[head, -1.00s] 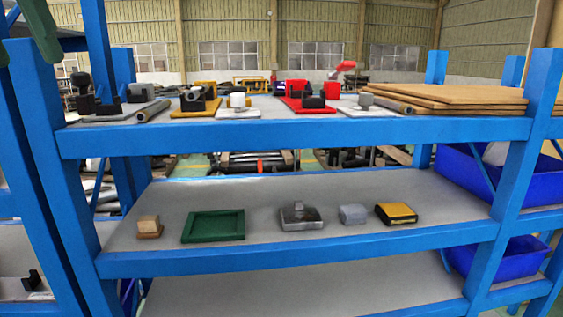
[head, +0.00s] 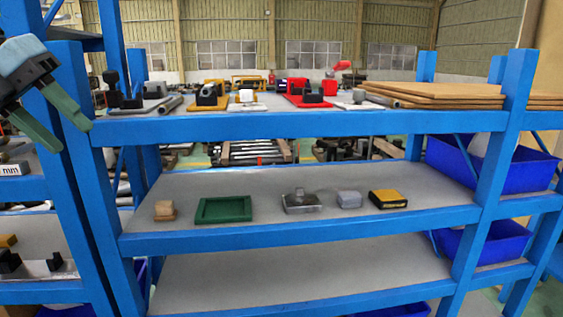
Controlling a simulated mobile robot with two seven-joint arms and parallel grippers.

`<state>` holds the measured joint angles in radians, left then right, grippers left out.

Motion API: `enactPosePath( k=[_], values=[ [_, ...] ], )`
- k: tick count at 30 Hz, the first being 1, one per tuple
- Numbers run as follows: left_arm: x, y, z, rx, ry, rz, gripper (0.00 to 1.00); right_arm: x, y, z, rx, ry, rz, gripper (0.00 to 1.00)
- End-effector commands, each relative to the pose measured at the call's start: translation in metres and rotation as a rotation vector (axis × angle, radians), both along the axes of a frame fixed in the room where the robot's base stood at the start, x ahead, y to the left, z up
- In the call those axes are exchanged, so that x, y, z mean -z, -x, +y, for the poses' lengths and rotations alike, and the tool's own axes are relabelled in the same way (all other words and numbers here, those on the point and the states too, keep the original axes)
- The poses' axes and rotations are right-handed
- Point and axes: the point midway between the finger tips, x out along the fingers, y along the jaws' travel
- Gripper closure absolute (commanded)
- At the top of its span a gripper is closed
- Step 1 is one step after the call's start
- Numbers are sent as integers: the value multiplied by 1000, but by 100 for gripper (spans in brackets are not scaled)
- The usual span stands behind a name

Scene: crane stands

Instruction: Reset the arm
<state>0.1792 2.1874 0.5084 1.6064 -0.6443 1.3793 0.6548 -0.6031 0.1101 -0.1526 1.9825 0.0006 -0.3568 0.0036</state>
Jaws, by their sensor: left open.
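My left gripper (head: 63,120) shows at the upper left of the head view, in front of the rack's left posts. Its two green fingers are spread apart and nothing is between them. It is clear of the shelf items. My right gripper is not in view.
A blue rack (head: 300,239) stands ahead. Its middle shelf holds a wooden block (head: 165,211), a green tray (head: 223,221), a metal piece (head: 301,209), a grey block (head: 348,199) and a yellow-black box (head: 388,199). Brown boards (head: 435,92) lie on top. Blue bins (head: 492,165) stand right.

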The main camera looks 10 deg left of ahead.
Motion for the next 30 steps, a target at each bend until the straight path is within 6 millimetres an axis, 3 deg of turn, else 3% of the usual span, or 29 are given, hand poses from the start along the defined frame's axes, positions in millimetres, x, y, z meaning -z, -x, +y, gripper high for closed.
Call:
enactPosePath(
  k=[1,9,16,23,30],
  values=[
    [22,-8,9,-4,95,2,56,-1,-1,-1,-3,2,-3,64],
    [132,-40,40,-109,545,-26,56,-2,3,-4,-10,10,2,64],
    [236,-45,58,-319,879,-44,56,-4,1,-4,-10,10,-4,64],
    [348,-28,64,-626,1143,-41,56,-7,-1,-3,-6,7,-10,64],
    [467,20,47,-1023,1321,15,56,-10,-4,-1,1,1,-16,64]
  ],
)
